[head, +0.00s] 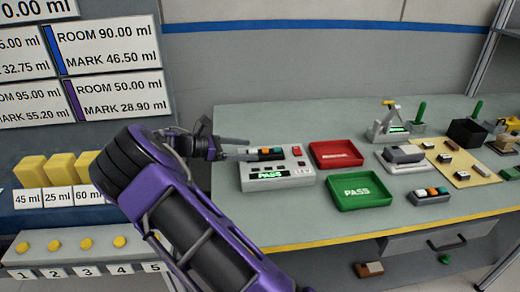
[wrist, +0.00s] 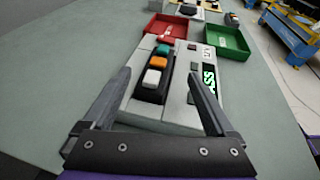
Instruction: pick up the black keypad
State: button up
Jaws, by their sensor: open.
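The black keypad (head: 268,154) with white, orange and green buttons lies in the top of the light grey tester (head: 277,183), whose green display reads PASS. In the wrist view the keypad (wrist: 148,91) lies lengthwise, its white button nearest me. My gripper (head: 236,150) is open at the left end of the keypad. In the wrist view its fingers (wrist: 160,80) stand apart on either side of the keypad, with nothing held. I cannot tell whether the fingers touch the tester.
A red tray (head: 336,164) and a green PASS tray (head: 360,205) stand right of the tester. A similar button block (head: 431,196) lies further right. A grey device (head: 402,160) and a beige board (head: 464,176) with small parts stand beyond. The front table strip is clear.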

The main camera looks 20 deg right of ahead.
aim_at(264, 151)
jog(key=shift+x, duration=3.5)
jog(key=shift+r, duration=0.1)
grip_shut()
